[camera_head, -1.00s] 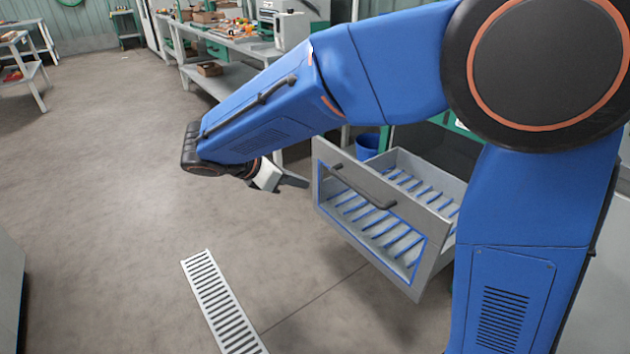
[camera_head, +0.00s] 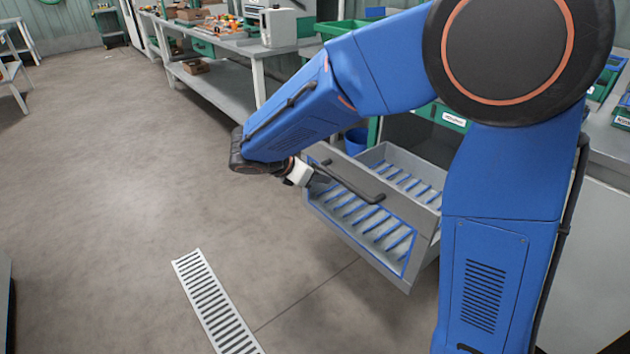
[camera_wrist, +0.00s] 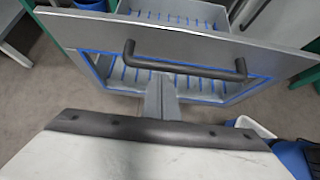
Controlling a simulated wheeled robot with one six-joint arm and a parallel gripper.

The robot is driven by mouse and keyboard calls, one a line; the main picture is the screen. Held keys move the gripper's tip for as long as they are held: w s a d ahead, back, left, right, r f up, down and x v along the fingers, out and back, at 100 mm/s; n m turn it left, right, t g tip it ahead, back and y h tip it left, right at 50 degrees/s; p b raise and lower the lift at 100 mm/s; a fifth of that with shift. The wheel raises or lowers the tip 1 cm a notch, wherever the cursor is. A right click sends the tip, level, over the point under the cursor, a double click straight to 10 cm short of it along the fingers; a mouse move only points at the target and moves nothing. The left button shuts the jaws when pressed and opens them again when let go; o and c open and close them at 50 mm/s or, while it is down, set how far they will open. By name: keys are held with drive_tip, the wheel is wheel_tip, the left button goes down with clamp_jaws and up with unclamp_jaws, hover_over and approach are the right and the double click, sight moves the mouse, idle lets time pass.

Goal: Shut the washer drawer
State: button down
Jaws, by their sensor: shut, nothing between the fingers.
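The washer drawer (camera_head: 398,262) stands pulled out, a grey box with blue slats inside and a front with a window edged in blue. A dark bar handle (camera_head: 352,184) runs along the upper part of its front. My gripper (camera_head: 322,178) is shut and empty at the left part of the drawer front, close by the handle. In the wrist view the shut fingers (camera_wrist: 160,97) point at the drawer front (camera_wrist: 270,62), just below the handle (camera_wrist: 185,66). I cannot tell whether the fingertips touch the front.
A floor drain grate (camera_head: 217,305) lies in front of the drawer. A blue bin (camera_head: 356,140) stands behind it. A workbench (camera_head: 225,45) with several items runs along the back left.

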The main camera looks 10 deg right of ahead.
drive_tip(key=shift+d, duration=0.15)
drive_tip(key=w+d, duration=0.6)
drive_tip(key=d, duration=0.5)
drive_tip(key=w+d, duration=0.7)
drive_tip(key=d, duration=0.5)
drive_tip(key=w+d, duration=0.7)
drive_tip(key=d, duration=0.4)
drive_tip(key=shift+w+d+r, duration=0.15)
drive_tip(key=shift+d, duration=0.25)
drive_tip(key=shift+r, duration=0.15)
